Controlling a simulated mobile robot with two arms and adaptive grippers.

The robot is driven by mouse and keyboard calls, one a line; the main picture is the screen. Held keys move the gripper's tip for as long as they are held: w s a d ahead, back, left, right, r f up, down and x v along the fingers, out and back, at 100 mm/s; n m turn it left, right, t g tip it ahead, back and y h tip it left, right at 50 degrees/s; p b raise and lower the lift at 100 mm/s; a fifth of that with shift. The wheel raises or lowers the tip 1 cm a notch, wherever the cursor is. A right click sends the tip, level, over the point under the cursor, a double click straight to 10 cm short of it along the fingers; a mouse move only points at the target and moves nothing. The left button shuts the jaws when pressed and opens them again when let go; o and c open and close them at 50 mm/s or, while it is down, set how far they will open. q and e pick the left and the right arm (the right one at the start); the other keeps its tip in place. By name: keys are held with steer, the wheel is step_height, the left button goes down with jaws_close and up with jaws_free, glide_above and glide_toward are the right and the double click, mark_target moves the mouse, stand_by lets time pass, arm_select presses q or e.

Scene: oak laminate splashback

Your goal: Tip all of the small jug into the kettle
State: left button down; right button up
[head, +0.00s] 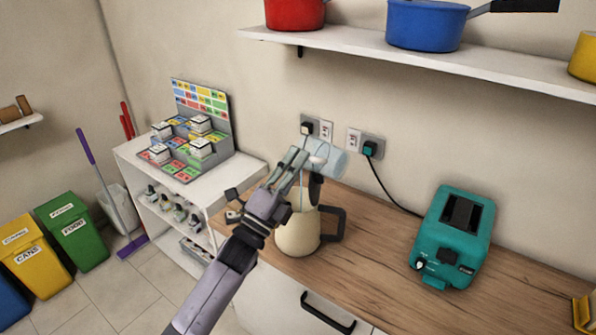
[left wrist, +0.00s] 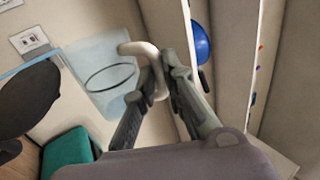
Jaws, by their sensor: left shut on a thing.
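The small jug (head: 328,158) is translucent pale blue with a white handle. It is tipped well over above the cream kettle (head: 298,235), which stands on the worktop with its dark lid (head: 316,188) raised. My left gripper (head: 297,160) is shut on the jug's handle. In the left wrist view the fingers (left wrist: 160,85) close on the white handle, with the jug (left wrist: 105,75) beyond and the dark kettle lid (left wrist: 28,100) at the left. A thin bluish stream runs down from the jug toward the kettle's opening. The kettle's inside is hidden. My right gripper is not in view.
A teal toaster (head: 455,235) stands to the right on the wooden worktop (head: 375,265), with clear room between it and the kettle. A shelf (head: 400,58) with a red pot (head: 295,12) and a blue pan (head: 427,25) hangs above. A white shelf unit (head: 240,172) stands left.

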arm_select(q)
steer(key=shift+w+a+r+n+t+y, duration=0.2)
steer(key=shift+n+t+y, duration=0.25)
steer(key=shift+n, duration=0.35)
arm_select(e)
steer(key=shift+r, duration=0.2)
arm_select(q)
steer(key=s+d+f+m+g+h, duration=0.1)
steer(key=s+d+f+m+g, duration=0.2)
steer(key=m, duration=0.9)
steer(key=s+d+f+m+g, duration=0.4)
steer(key=d+f+m+g, duration=0.2)
steer(key=m, duration=0.6)
step_height(320, 180, down, 2)
steer(key=g, duration=0.2)
steer(key=shift+d+f+g+h+p, duration=0.15)
steer(key=shift+f+g+h+p, duration=0.1)
steer(key=shift+g+h+p, duration=0.1)
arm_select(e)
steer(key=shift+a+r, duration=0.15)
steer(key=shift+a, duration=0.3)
arm_select(q)
steer(key=shift+s, duration=0.1)
